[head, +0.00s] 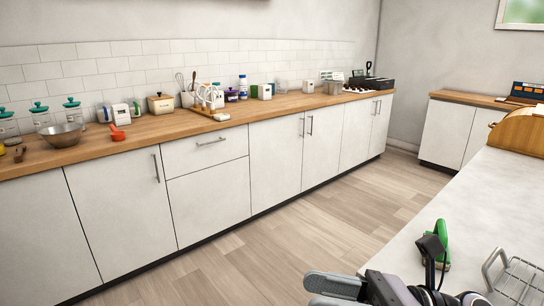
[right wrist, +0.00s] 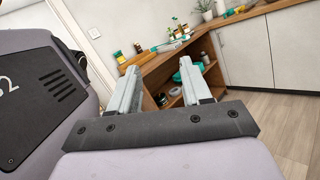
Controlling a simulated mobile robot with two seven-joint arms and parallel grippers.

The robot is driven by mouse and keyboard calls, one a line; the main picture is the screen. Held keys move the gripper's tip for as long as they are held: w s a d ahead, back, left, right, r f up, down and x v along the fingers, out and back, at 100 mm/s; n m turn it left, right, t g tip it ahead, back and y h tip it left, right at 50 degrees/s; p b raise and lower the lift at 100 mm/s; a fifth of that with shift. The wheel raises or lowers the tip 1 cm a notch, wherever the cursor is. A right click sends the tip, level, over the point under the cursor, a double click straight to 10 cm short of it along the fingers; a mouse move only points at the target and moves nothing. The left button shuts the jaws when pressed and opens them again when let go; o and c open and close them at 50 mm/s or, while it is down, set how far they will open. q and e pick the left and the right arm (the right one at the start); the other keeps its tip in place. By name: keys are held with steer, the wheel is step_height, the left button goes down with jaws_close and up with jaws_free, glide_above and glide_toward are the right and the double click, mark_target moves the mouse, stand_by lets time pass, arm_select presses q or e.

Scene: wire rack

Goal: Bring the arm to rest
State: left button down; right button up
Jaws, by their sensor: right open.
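My right gripper (head: 311,292) shows at the bottom of the head view, with its arm at the lower right. It is beside the near edge of the white counter (head: 405,240), over the floor side. In the right wrist view its two pale fingers (right wrist: 158,68) stand apart with nothing between them. My left gripper is not in view.
A wire rack (head: 520,280) and a green object (head: 442,240) are on the white counter close to my right arm. A long wooden worktop (head: 165,127) with kitchenware runs along the wall. The wood floor (head: 300,220) between is clear. The wrist view shows wooden shelves (right wrist: 160,85).

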steer(key=w+d+f+m+t+h, duration=0.25)
steer(key=f+m+t+h, duration=0.2)
steer(key=m, duration=0.65)
steer(key=w+d+f+m+t+h, duration=0.1)
steer(key=d+f+m+t+h, duration=0.4)
steer(key=m, duration=0.7)
steer(key=w+d+f+m+t+h, duration=0.2)
steer(key=f+m+t+h, duration=0.35)
steer(key=m, duration=0.55)
steer(key=s+d+f+m+g+h, duration=0.1)
steer(key=s+d+f+m+g, duration=0.1)
steer(key=s+f+m, duration=0.4)
steer(key=s+d+f+m+g+h+p, duration=0.1)
steer(key=s+f+m+g, duration=0.3)
steer(key=f, duration=1)
steer(key=s+m+h, duration=0.1)
steer(key=s+m, duration=0.1)
steer(key=m, duration=0.1)
steer(key=shift+s+d, duration=0.35)
steer(key=shift+d, duration=0.05)
